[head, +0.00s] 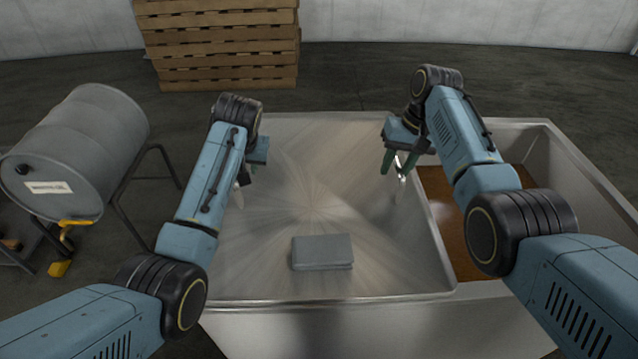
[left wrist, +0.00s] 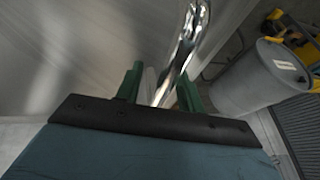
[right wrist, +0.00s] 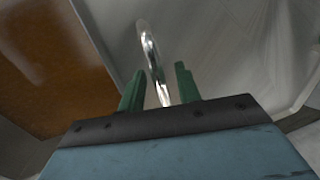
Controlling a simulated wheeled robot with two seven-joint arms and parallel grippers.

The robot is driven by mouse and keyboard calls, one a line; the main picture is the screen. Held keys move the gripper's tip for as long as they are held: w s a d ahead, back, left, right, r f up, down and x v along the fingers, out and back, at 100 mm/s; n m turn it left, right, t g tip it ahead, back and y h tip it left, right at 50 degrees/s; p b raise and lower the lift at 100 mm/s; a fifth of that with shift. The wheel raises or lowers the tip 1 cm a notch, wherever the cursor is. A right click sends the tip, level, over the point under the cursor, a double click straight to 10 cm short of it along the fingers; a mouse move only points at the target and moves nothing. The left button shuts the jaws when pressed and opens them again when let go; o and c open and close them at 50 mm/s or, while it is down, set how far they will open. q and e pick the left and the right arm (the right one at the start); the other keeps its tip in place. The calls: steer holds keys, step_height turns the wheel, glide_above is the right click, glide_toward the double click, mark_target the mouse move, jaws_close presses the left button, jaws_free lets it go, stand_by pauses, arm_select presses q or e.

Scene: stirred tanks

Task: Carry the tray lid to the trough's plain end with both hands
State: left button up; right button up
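The tray lid (head: 320,180) is a wide brushed-metal sheet lying over the left part of the steel trough (head: 545,145). It has a shiny bar handle at each side. My right gripper (head: 399,165) points down at the right handle (right wrist: 151,55); its green fingers stand apart on either side of the bar, with gaps showing. My left gripper (left wrist: 161,88) is at the left handle (left wrist: 184,45), with the bar between its parted green fingers. In the head view the left arm hides most of that gripper.
A grey block (head: 322,252) lies on the lid near its front edge. Brown contents (head: 455,215) show in the trough's uncovered right part. A grey drum (head: 80,150) on a stand is at the left, and stacked pallets (head: 220,45) stand behind.

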arm_select(q)
jaws_close()
arm_select(e)
jaws_close()
arm_select(q)
steer(key=shift+w, duration=0.1)
stand_by(1.2)
